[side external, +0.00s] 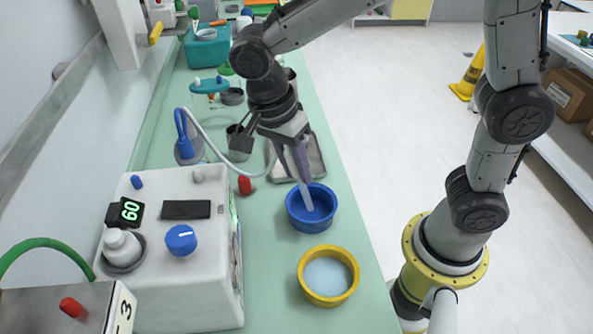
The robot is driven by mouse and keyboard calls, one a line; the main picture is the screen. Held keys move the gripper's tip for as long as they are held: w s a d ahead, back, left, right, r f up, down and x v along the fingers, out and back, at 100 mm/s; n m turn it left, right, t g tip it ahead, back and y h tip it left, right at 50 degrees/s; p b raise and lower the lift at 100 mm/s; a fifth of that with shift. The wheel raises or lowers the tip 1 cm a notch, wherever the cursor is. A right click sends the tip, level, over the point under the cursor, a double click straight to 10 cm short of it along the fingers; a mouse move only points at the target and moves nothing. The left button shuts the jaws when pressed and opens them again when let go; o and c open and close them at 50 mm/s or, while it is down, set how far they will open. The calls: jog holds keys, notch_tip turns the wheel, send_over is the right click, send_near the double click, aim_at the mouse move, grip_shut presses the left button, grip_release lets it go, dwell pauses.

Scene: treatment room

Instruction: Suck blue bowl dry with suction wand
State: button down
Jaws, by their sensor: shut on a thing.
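The blue bowl (325,220) stands on the green counter. A pale suction wand (305,189) points down and slightly right, with its tip inside the bowl. I cannot make out how much liquid is in the bowl. My gripper (286,140) is above and slightly left of the bowl, shut on the upper part of the wand. A pale hose (209,143) loops from the wand's side toward a blue fitting at the left.
A yellow bowl (304,286) with pale contents stands just in front of the blue bowl. A white machine (199,280) with a blue knob is at left. A metal tray (316,158) lies behind the wand. A red-capped item (245,185) stands between machine and blue bowl.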

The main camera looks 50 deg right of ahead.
jog(key=shift+r, duration=3.8)
